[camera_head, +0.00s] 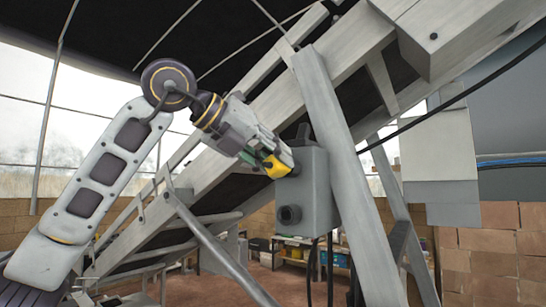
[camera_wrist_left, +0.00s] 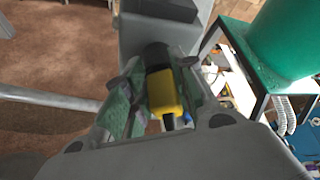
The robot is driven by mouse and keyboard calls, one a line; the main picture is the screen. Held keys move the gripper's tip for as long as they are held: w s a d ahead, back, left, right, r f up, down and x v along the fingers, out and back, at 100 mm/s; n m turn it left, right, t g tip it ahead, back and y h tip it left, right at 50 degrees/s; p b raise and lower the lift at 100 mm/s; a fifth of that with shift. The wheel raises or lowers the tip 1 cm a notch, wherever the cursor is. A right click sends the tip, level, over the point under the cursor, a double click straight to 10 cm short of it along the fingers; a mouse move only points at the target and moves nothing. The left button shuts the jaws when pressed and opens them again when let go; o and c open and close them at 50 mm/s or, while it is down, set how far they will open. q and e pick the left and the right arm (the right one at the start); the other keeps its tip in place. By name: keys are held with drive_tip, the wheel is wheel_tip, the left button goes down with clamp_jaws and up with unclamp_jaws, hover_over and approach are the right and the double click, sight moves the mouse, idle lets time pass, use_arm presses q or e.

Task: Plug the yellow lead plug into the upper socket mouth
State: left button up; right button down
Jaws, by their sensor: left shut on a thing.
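The yellow lead plug (camera_head: 273,168) is between the fingers of my left gripper (camera_head: 277,160), which is shut on it. A grey socket box (camera_head: 318,190) stands directly in front of the plug. The lower socket mouth (camera_head: 289,214) is dark, round and empty. The upper mouth is mostly hidden behind the gripper and plug in the head view. In the left wrist view the yellow plug (camera_wrist_left: 163,92) lines up with a dark round collar (camera_wrist_left: 155,56) at the grey box (camera_wrist_left: 150,28). Its front end meets the collar; I cannot tell how deep it sits. My right gripper is not in view.
A slanted grey conveyor frame (camera_head: 270,95) runs behind the box, and a grey upright post (camera_head: 345,180) stands close at its right. Dark cables hang below the box. A green bin (camera_wrist_left: 285,40) is at the right in the wrist view.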

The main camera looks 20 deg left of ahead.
use_arm(q)
drive_tip(key=shift+w+f, duration=0.25)
drive_tip(key=shift+f, duration=0.1)
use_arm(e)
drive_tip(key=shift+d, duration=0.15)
use_arm(q)
drive_tip(key=shift+w, duration=0.1)
drive_tip(key=shift+r, duration=0.1)
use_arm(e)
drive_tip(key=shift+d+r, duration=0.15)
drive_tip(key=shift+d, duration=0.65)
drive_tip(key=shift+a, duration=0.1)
use_arm(q)
drive_tip(key=shift+a+r, duration=0.1)
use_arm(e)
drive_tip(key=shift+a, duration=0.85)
